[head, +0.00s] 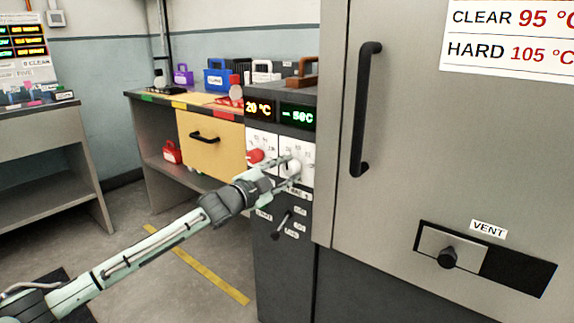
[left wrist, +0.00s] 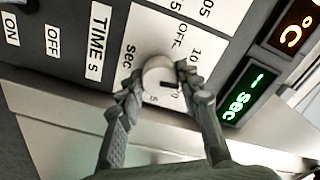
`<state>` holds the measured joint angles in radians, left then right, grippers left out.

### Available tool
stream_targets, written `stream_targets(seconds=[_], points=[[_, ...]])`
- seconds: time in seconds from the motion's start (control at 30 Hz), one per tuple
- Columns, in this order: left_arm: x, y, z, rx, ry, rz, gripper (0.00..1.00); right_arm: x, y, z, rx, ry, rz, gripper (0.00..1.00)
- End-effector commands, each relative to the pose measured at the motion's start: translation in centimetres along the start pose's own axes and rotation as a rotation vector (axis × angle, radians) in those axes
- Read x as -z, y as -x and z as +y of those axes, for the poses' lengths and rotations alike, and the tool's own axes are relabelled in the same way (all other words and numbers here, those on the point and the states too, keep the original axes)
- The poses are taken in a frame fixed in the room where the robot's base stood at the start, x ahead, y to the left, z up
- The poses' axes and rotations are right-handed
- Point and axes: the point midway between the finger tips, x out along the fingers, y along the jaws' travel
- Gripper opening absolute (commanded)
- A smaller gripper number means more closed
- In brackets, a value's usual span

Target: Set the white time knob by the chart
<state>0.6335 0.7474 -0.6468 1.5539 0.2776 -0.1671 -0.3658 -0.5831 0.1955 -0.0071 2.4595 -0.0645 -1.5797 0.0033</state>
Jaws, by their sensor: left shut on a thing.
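The white time knob (head: 291,169) is on the front of the grey control panel, right of a red knob (head: 256,156). My left gripper (head: 284,172) is shut on it. In the left wrist view my left gripper's fingers (left wrist: 160,86) press on opposite sides of the white time knob (left wrist: 155,74). The knob's face has a dark line, and its white dial plate (left wrist: 150,35) shows OFF, 10 and "sec". The fingers hide part of the dial. A green display (head: 298,116) shows a dash-like mark and "sec". My right gripper is out of view.
An orange display (head: 260,108) reads 20 °C. A black lever (head: 282,226) is below the knobs. The large cabinet door with a black handle (head: 366,110) stands close on the right. A white sign (head: 510,40) reads CLEAR 95 °C, HARD 105 °C. A workbench stands behind.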

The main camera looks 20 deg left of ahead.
Motion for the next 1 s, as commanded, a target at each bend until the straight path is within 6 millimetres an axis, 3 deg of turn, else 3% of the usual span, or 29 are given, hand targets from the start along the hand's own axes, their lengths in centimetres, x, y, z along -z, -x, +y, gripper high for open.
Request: stream_targets(seconds=[0.5,1.0], points=[[0.1,0.0,-0.1,-0.001,-0.460,0.000,0.06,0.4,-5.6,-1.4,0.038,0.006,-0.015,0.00],[0.1,0.0,0.1,-0.001,-0.769,0.002,0.06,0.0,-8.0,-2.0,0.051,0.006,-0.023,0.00]])
